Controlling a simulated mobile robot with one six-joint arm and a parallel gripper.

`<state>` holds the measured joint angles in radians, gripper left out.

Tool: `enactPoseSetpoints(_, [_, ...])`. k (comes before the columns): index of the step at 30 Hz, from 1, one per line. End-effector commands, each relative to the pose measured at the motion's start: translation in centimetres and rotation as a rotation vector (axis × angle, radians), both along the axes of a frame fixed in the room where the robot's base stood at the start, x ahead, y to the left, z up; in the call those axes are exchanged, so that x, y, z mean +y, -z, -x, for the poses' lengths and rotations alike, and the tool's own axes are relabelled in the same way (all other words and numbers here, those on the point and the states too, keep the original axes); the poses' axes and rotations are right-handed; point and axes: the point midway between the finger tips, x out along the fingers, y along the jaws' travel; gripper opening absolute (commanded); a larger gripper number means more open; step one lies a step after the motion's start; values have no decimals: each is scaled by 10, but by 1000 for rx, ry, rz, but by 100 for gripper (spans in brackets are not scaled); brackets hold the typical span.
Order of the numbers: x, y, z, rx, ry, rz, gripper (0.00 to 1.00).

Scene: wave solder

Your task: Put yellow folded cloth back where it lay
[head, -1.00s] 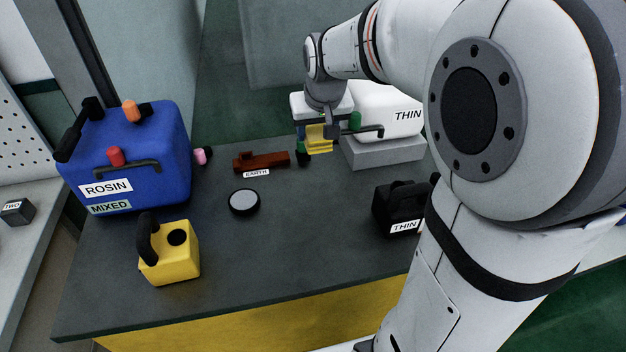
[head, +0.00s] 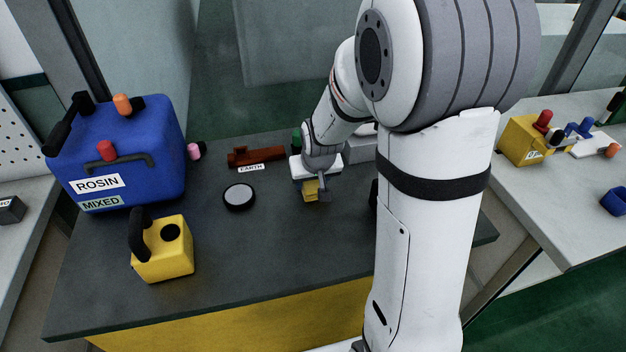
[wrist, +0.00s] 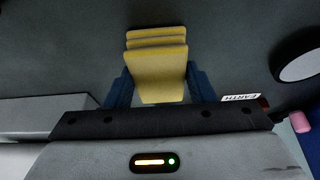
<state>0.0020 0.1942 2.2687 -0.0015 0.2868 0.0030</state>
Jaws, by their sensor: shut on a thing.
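The yellow folded cloth (wrist: 157,62) is held between the two blue fingers of my gripper (wrist: 158,90) in the wrist view. Its folds show as stacked layers at the far end. In the head view the cloth (head: 310,192) hangs below my gripper (head: 312,184), over the dark bench top (head: 270,245), right of the round black-rimmed disc. I cannot tell whether the cloth touches the bench.
A round disc (head: 239,196), a brown EARTH block (head: 257,156) and a yellow can (head: 164,250) stand left of my gripper. A blue ROSIN container (head: 125,150) is at the far left. The bench front between can and arm is clear.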

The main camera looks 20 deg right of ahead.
Motion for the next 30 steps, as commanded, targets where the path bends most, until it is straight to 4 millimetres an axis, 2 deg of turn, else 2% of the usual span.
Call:
enactPoseSetpoints(9, [0, 3, 0, -1, -1, 0, 28])
enactPoseSetpoints(10, [1, 3, 0, -1, -1, 0, 50])
enactPoseSetpoints(18, [1, 2, 0, -1, -1, -1, 71])
enactPoseSetpoints(26, [1, 0, 0, -1, -2, 0, 71])
enactPoseSetpoints(30, [1, -12, 3, -5, -2, 0, 71])
